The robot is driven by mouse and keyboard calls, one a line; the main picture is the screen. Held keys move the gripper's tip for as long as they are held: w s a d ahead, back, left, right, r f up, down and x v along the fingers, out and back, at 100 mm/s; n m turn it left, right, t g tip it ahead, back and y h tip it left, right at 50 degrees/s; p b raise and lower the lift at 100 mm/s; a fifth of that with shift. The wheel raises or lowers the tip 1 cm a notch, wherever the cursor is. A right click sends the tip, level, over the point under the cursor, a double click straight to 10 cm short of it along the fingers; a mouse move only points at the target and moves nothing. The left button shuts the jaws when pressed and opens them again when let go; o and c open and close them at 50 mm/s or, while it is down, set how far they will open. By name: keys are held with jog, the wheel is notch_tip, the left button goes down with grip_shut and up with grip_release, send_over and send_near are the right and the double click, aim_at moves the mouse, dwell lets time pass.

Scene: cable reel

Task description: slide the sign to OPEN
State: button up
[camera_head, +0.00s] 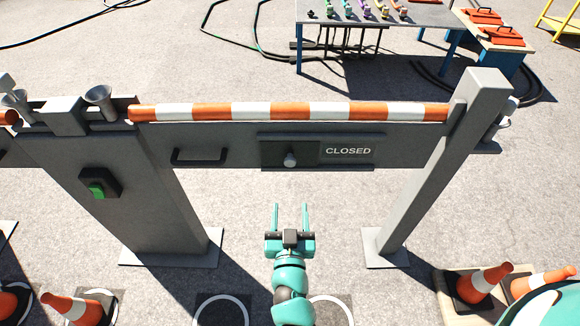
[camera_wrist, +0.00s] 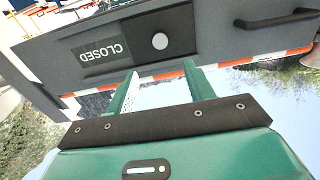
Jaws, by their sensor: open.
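The sign (camera_head: 348,151) reads CLOSED and is set in a grey barrier panel under an orange and white striped rail. A dark sliding plate with a round grey knob (camera_head: 290,159) covers the part left of the word. In the wrist view the sign (camera_wrist: 101,53) appears upside down, with the pale knob (camera_wrist: 160,41) to its right. My gripper (camera_head: 290,207) is open and empty, in front of and below the knob, apart from it. In the wrist view my two green fingers (camera_wrist: 158,82) point toward the plate with a gap between them.
A dark handle (camera_head: 199,156) is left of the sign. A green button (camera_head: 97,190) is on the left post, and a grey post (camera_head: 445,165) stands at right. A table with colored items (camera_head: 380,14) is behind.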

aim_at(290, 164)
jog(key=w+p, duration=0.3)
jog(key=w, duration=1)
jog(key=shift+r+p, duration=0.15)
jog(key=shift+p, duration=0.25)
jog(key=shift+w, duration=0.25)
grip_shut()
